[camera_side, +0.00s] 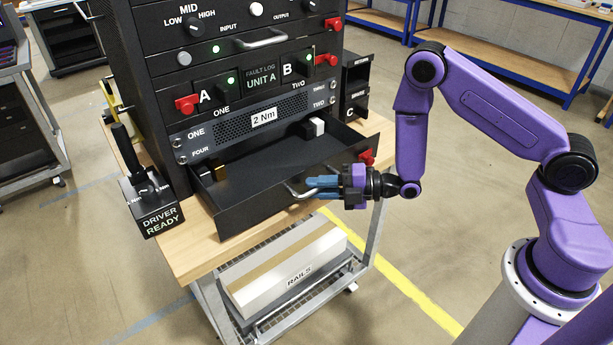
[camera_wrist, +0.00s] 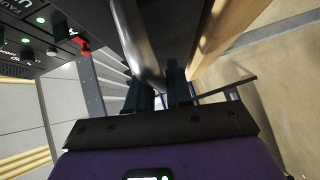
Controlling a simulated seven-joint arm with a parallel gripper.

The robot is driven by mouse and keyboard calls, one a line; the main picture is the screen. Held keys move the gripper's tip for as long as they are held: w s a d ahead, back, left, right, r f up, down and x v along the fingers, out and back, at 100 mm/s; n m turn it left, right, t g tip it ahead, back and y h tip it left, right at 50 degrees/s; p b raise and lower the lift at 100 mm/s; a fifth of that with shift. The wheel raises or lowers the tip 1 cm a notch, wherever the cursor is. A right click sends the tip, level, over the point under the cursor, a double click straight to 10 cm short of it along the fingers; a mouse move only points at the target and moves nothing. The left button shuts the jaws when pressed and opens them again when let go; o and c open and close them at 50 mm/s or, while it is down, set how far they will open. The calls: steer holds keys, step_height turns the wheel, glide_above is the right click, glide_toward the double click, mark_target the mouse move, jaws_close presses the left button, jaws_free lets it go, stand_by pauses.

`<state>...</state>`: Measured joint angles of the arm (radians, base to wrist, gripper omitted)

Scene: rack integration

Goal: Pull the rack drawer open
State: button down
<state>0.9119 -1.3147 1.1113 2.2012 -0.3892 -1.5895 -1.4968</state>
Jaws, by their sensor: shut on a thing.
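The black rack drawer (camera_side: 262,205) is pulled well out of the rack at its bottom, and its inside shows. A small white block and a small yellowish piece lie inside it near the back. The metal drawer handle (camera_side: 297,192) is on its front face. My gripper (camera_side: 312,187) is shut on the handle, its blue fingers reaching in from the right. In the wrist view the two dark fingers of my gripper (camera_wrist: 172,92) close around the handle bar (camera_wrist: 140,45); the exact contact is hard to see.
The black rack (camera_side: 235,70) stands on a wooden-topped cart (camera_side: 190,250). A driver in its holder (camera_side: 150,205) stands at the left. A box marked RAILS (camera_side: 285,265) sits on the shelf below. Red latches (camera_side: 187,104) stick out from the rack face.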

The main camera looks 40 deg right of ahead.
steer(key=shift+s, duration=0.7)
steer(key=c, duration=1.1)
jaws_free()
steer(key=shift+c, duration=0.2)
steer(key=shift+s+d, duration=0.1)
steer(key=v, duration=1.1)
steer(key=shift+s+d, duration=0.25)
steer(key=shift+s, duration=0.05)
steer(key=shift+a+r, duration=0.1)
